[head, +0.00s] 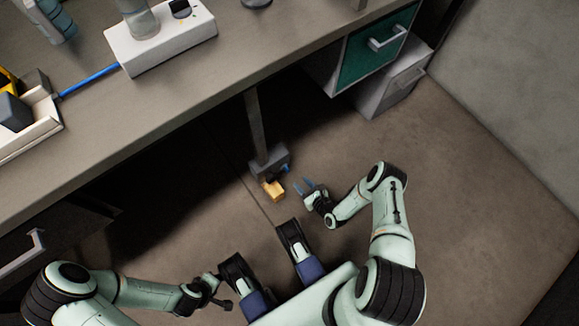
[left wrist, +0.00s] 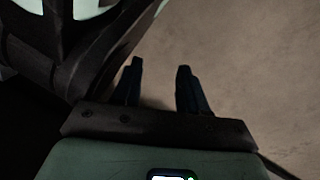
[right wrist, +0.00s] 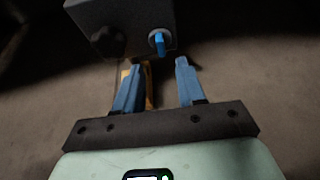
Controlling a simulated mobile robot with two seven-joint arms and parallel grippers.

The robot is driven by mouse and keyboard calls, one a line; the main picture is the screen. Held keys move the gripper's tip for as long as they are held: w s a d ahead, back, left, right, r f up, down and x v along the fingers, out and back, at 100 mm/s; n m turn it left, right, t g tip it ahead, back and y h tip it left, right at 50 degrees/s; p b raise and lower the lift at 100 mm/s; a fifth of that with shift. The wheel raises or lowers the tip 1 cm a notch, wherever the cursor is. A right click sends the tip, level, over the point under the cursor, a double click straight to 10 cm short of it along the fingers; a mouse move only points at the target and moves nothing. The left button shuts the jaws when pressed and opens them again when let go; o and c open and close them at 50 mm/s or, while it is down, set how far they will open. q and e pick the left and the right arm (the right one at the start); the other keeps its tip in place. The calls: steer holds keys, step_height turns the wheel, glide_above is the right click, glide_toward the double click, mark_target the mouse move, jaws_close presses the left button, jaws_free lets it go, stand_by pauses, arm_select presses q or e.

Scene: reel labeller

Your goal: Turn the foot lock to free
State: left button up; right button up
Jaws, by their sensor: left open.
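The foot lock is a grey box (head: 267,163) at the bottom of the desk leg, with a small blue lever (head: 285,168) on its side and a yellow block (head: 273,190) at its base. In the right wrist view the box (right wrist: 118,24) is close ahead, and the blue lever (right wrist: 160,46) stands upright on a round pale boss. My right gripper (head: 309,187) is open, its blue fingers spread just short of the lever and apart from it. The yellow block is partly hidden behind its left finger. My left gripper (left wrist: 160,67) is open and empty, far from the lock.
The desk (head: 170,95) overhangs the lock from above left. A green drawer (head: 372,45) and a grey cabinet (head: 393,80) stand at upper right. Open floor (head: 470,170) lies right of my right arm.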

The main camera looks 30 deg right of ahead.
mark_target(288, 170)
steer(key=b+x, duration=0.2)
steer(key=x, duration=0.6)
steer(key=shift+w+a+f+b, duration=0.1)
steer(key=shift+f+b, duration=0.05)
steer(key=shift+b, duration=0.15)
arm_select(q)
steer(key=s+f+g, duration=0.2)
steer(key=s+f, duration=0.1)
steer(key=s, duration=0.3)
steer(key=shift+s+a+f, duration=0.3)
steer(key=shift+a+f, duration=0.05)
steer(key=shift+a, duration=0.05)
arm_select(e)
steer(key=shift+w+f, duration=0.25)
steer(key=shift+w, duration=0.4)
jaws_close()
